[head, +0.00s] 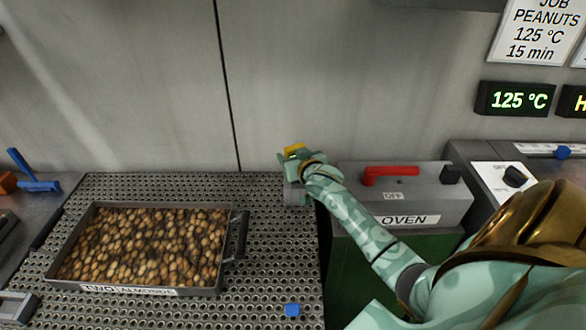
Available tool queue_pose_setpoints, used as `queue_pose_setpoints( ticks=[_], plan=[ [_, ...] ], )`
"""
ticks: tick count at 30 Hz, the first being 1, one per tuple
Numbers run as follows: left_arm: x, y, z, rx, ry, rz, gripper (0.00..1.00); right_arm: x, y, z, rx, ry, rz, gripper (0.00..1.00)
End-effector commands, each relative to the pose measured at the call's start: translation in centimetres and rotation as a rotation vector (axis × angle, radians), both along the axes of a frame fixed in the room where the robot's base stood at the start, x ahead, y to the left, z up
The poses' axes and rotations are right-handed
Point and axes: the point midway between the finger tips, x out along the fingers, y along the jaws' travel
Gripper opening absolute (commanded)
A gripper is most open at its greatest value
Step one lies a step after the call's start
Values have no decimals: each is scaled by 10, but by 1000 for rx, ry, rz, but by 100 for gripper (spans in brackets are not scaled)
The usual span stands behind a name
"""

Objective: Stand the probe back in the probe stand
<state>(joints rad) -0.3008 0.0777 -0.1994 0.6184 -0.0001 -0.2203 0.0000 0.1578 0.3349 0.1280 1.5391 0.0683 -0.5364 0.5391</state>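My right arm comes in from the lower right, and its gripper (297,158) is at the far right corner of the perforated table. A small yellow piece (293,149) shows at the gripper's end; it may be the probe's handle, but the hand hides most of it. A grey block (292,193), possibly the probe stand, is just below the hand in the picture. I cannot tell whether the fingers are closed on the yellow piece, or whether it touches the block. No probe shaft is visible. My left gripper is not in view.
A tray of almonds (232,262) with a side handle lies on the perforated table (275,245). A small blue piece (292,310) is at the table's front. The oven box (440,200) with a red lever (390,172) stands right of the hand. A wall rises behind.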

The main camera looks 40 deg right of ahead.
Motion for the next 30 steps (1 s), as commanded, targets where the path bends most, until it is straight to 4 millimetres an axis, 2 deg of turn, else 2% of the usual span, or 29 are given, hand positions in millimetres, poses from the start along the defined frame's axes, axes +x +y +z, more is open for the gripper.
queue_pose_setpoints(
  ticks=[6, 17, 18, 20, 21, 30],
  plan=[
    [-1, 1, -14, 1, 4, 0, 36, 0, 1, -34, 1, 2, 1, 25],
    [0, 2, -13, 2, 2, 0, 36, 0, 1, -37, 0, -1, 1, 25],
    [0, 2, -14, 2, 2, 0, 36, 0, 1, -38, -1, 0, 1, 57],
    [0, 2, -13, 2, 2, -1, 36, 0, 1, -37, -1, 0, 1, 74],
    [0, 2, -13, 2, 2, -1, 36, 0, 1, -37, -1, 0, 1, 76],
    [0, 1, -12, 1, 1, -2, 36, 0, 1, -33, -1, -1, 1, 76]
  ],
)
